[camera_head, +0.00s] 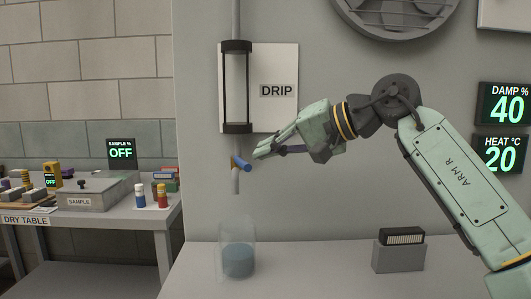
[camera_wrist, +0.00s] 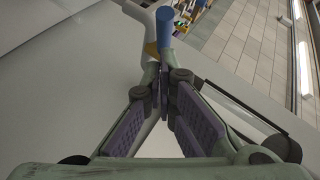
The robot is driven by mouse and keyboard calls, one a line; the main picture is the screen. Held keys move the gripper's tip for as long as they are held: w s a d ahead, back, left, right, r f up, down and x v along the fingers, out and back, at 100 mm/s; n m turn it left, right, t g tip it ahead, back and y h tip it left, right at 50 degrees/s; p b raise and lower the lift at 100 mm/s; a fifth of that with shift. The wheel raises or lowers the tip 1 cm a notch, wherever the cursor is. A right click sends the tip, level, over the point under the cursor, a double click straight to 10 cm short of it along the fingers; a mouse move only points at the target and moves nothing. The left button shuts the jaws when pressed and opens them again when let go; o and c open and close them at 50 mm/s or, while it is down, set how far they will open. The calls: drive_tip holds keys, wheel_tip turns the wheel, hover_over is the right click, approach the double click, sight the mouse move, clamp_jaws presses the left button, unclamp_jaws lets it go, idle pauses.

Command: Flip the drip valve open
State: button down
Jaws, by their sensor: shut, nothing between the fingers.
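The drip valve has a blue lever handle (camera_head: 241,164) on a brass-coloured body, set on the grey pipe below the glass drip tube (camera_head: 236,88). In the head view the handle slants down to the right. My gripper (camera_head: 257,154) is shut and empty, its tips just right of the handle. I cannot tell whether they touch it. In the wrist view the blue handle (camera_wrist: 165,27) stands just beyond the tips of my gripper (camera_wrist: 161,68), with the brass part (camera_wrist: 152,50) beside it. A clear beaker (camera_head: 238,238) with blue-grey liquid stands below the pipe outlet.
A panel (camera_head: 277,109) marked DRIP is on the wall behind the tube. A grey block (camera_head: 398,256) with a dark slotted top stands at the right on the counter (camera_head: 310,265). The counter between it and the beaker is clear. The dry table (camera_head: 105,213) is at the left.

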sight(240, 159)
drive_tip(key=shift+s+a+f, duration=0.1)
drive_tip(key=shift+a+f, duration=0.15)
drive_tip(key=shift+a, duration=0.1)
drive_tip(key=shift+s+a+m+t+h+b, duration=0.5)
drive_tip(key=shift+s+a+m+t+b, duration=0.3)
drive_tip(key=shift+s+a, duration=0.25)
drive_tip(key=shift+w+d, duration=0.1)
drive_tip(key=shift+w+d+p, duration=0.35)
drive_tip(key=shift+w+p, duration=0.25)
drive_tip(key=shift+r, duration=0.1)
